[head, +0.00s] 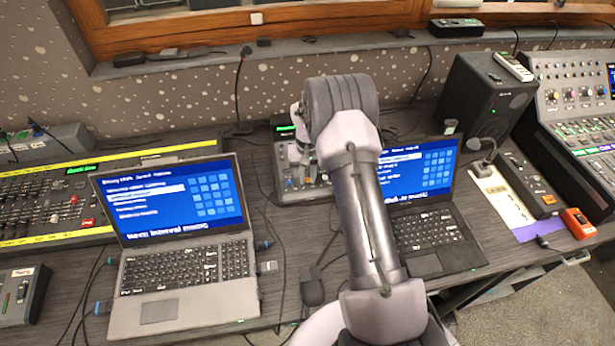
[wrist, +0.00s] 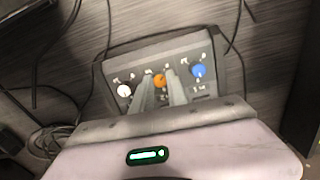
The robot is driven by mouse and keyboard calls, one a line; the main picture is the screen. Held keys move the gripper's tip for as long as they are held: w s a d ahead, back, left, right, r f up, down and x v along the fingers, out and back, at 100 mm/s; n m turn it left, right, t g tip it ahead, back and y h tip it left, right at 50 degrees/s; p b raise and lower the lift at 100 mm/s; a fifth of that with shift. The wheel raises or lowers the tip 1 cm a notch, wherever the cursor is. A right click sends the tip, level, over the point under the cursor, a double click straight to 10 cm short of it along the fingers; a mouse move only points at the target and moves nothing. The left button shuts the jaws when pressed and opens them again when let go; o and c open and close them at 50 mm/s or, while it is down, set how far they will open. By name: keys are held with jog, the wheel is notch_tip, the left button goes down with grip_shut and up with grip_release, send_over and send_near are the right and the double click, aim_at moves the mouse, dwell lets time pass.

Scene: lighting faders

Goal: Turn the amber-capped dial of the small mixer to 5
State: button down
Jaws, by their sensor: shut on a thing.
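The small mixer (wrist: 200,55) stands on the desk, with a white dial (wrist: 124,90) at left, the amber-capped dial (wrist: 160,80) in the middle and a blue dial (wrist: 198,71) at right in the wrist view. My gripper (wrist: 158,87) has its two fingers at the amber-capped dial, one on each side, shut on it. The dial's pointer and the numbers around it are too small to read.
An open laptop (head: 190,272) stands left of the mixer and another laptop (head: 435,232) right of it, partly behind my arm. A long mixing desk (head: 45,240) is at far left. Cables lie around the mixer. A black speaker (head: 484,98) stands at the back right.

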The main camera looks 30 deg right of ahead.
jog(key=m+b, duration=0.2)
jog(key=m, duration=0.4)
jog(key=shift+m+y, duration=0.3)
jog(key=m+b, duration=0.1)
jog(key=m, duration=0.2)
jog(key=shift+m+t, duration=0.4)
jog(key=m+b, duration=0.1)
jog(key=m, duration=0.2)
jog(key=shift+s+d+m, duration=0.1)
jog(key=shift+m, duration=0.2)
jog(key=m+t+b, duration=0.1)
jog(key=m, duration=1)
jog(key=shift+s+m, duration=0.1)
jog(key=shift+m, duration=0.3)
jog(key=shift+m+t, duration=0.3)
jog(key=c, duration=1.3)
grip_release()
